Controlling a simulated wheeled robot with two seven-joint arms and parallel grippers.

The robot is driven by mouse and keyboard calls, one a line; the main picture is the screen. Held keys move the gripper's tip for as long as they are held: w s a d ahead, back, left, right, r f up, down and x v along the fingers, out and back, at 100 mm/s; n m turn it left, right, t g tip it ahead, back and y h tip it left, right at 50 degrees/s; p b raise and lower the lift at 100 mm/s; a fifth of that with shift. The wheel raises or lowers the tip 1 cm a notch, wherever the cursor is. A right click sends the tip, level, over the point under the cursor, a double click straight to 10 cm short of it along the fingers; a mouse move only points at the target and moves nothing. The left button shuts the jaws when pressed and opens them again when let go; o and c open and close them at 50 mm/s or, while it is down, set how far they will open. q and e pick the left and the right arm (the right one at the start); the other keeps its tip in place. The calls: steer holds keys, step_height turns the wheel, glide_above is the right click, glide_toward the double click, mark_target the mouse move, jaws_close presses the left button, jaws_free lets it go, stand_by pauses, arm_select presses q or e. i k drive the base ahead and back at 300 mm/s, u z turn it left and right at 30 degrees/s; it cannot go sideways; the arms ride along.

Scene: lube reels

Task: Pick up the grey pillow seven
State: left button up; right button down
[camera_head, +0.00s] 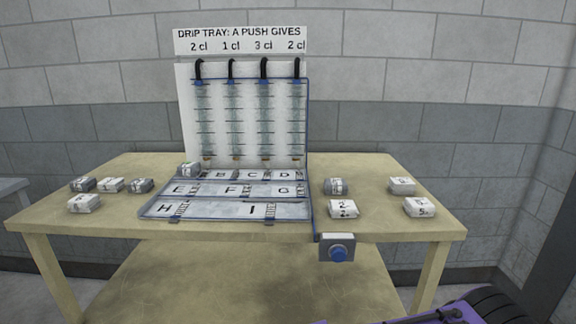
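Small grey pillows lie on the table: one at the far left (82,184), one left of the tray (140,185), and one right of the tray (336,186). A further grey piece with a pale top (188,168) sits at the rack's back left, by the tray's first compartment. Their printed marks are too small to tell which is seven. A purple and black part of my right arm (485,306) shows at the bottom right corner, below the table top. Its fingers cannot be made out clearly. My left gripper is not in view.
White pillows lie left (84,203) and right (418,207) of the lettered tray (150,211). A tall rack of clear columns (218,145) stands behind the tray. A box with a blue button (338,253) hangs at the table's (400,228) front edge.

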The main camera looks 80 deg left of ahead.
mark_target(186, 169)
steer(key=z, duration=0.15)
steer(key=k, duration=1.5)
steer(key=u, duration=0.8)
